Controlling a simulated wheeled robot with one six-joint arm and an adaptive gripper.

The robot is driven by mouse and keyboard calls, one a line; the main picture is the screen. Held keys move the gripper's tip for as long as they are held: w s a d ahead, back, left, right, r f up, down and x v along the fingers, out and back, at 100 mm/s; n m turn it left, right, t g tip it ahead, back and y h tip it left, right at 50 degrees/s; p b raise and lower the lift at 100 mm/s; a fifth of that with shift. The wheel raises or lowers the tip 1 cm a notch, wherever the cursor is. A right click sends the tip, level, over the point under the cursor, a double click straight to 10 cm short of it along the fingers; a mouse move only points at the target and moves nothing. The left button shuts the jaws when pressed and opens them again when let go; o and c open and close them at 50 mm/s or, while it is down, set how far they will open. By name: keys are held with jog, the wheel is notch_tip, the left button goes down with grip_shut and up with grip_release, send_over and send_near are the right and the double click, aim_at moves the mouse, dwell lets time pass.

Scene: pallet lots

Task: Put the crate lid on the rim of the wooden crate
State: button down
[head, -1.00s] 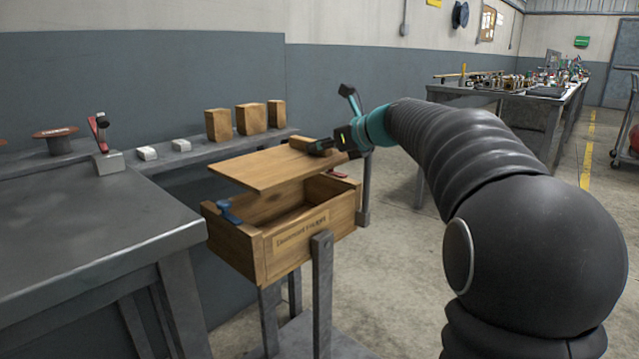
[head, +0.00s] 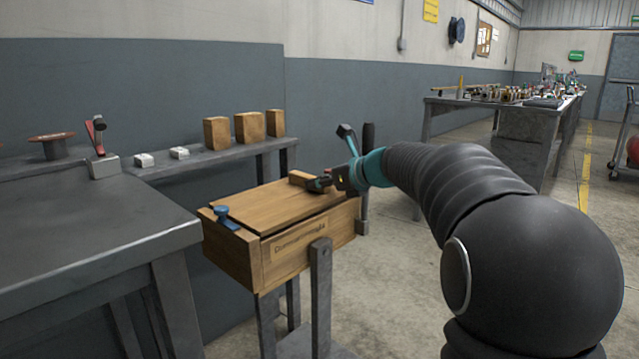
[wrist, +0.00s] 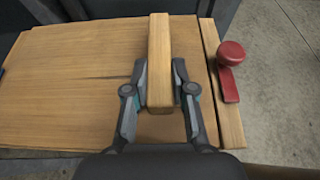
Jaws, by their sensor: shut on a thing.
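The wooden crate (head: 234,260) stands on a grey metal stand, with a paper label on its front. The crate lid (head: 272,208) lies over the crate's opening, roughly level with the rim; from here I cannot tell whether it rests fully on it. My gripper (head: 316,184) is shut on the wooden handle bar of the lid, near its right end. In the wrist view my gripper (wrist: 159,95) has one finger on each side of the bar (wrist: 160,50). A blue clamp (head: 225,217) sits on the crate's left end. A red clamp (wrist: 229,70) sits on its other end.
A grey workbench (head: 90,225) stands at the left. A cluttered table (head: 500,110) stands far right. Open floor lies right of the crate.

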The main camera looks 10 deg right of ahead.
jog(key=shift+f, duration=0.35)
jog(key=c, duration=1)
grip_release()
jog(key=shift+o, duration=0.2)
jog(key=shift+r, duration=0.2)
jog(key=p+v, duration=0.2)
jog(key=v, duration=1)
jog(key=shift+r, duration=0.25)
